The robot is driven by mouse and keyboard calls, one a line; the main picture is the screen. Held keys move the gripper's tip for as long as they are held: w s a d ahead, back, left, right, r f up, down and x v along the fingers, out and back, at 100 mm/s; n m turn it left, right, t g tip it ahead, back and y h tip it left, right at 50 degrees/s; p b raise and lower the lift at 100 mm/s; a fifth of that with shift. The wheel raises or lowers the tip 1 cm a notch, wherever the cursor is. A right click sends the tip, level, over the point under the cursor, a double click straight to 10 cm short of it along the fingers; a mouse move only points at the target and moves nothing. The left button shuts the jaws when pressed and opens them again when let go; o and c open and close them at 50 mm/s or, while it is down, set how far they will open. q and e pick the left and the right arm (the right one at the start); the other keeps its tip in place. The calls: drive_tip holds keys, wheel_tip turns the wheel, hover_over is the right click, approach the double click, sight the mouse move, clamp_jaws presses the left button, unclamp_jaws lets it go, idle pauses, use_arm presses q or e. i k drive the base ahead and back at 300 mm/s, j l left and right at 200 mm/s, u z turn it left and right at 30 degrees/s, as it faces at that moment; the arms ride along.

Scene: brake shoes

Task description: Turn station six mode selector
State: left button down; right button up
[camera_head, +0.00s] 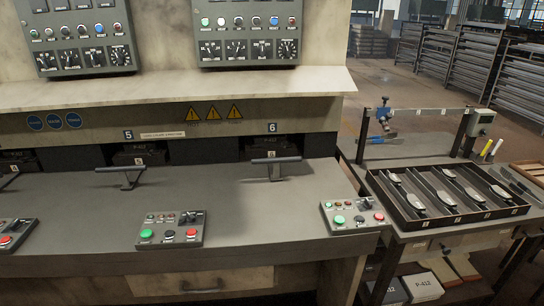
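The station six sign (272,128) is on the wall above a recess with a black T-shaped handle (276,166) in front of it. The small grey control box (353,216) at the right front edge of the bench is the nearest one to it. It has a green button, a red button, a dark button and a black selector-like knob (365,204) at its upper right. The knob's exact setting is too small to read. The upper panel (248,33) above station six carries coloured lamps and several dark rotary dials. Neither gripper is in view.
Station five's control box (170,229) and handle (122,177) are to the left. A side table at the right holds a black divided tray (445,194) of metal parts. The bench top (225,200) between the control boxes is clear. A pale shelf (180,92) juts out above.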

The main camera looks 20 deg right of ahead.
sight(367, 204)
drive_tip(key=z, duration=1.2)
